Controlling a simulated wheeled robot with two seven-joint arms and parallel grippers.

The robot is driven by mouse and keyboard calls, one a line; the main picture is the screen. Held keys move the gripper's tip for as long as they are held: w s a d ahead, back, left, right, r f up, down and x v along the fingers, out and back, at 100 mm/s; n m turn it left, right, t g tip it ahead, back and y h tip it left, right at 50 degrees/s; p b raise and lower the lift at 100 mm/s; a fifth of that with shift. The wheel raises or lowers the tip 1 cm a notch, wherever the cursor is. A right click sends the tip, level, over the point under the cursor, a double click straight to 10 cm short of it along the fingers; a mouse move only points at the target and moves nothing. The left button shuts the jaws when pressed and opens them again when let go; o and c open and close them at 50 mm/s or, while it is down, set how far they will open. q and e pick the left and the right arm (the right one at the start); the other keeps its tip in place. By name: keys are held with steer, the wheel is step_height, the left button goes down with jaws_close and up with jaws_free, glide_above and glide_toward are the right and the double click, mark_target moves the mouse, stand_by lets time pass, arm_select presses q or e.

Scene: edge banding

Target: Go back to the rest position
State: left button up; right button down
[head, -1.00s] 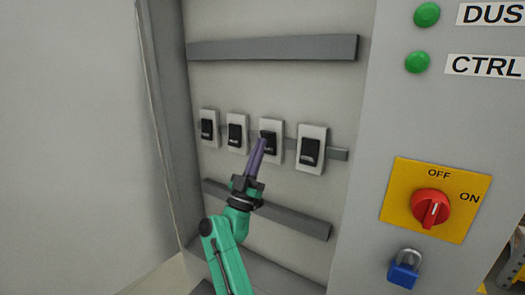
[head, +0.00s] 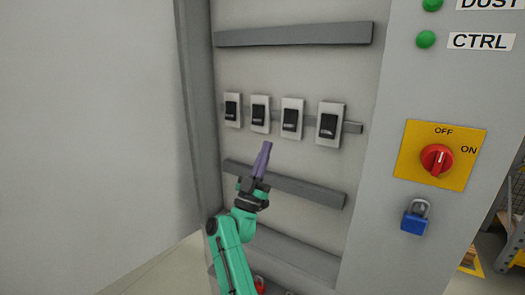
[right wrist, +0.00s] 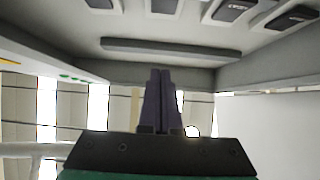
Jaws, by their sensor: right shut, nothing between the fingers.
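My right gripper (head: 264,160) has purple fingers and is shut with nothing between them. It points up in front of the open electrical cabinet, below the row of black-and-white breakers (head: 291,119), apart from them in the picture. In the right wrist view the two fingers (right wrist: 161,100) lie together, pointing toward the cabinet interior. My green right arm comes in from the bottom. My left gripper does not show.
A grey rail (head: 290,185) runs behind the gripper, another (head: 295,34) above the breakers. Right of the opening are a red rotary switch (head: 436,159) on a yellow plate, a blue padlock (head: 415,218) and a green lamp (head: 426,40). A pale panel (head: 90,130) fills the left.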

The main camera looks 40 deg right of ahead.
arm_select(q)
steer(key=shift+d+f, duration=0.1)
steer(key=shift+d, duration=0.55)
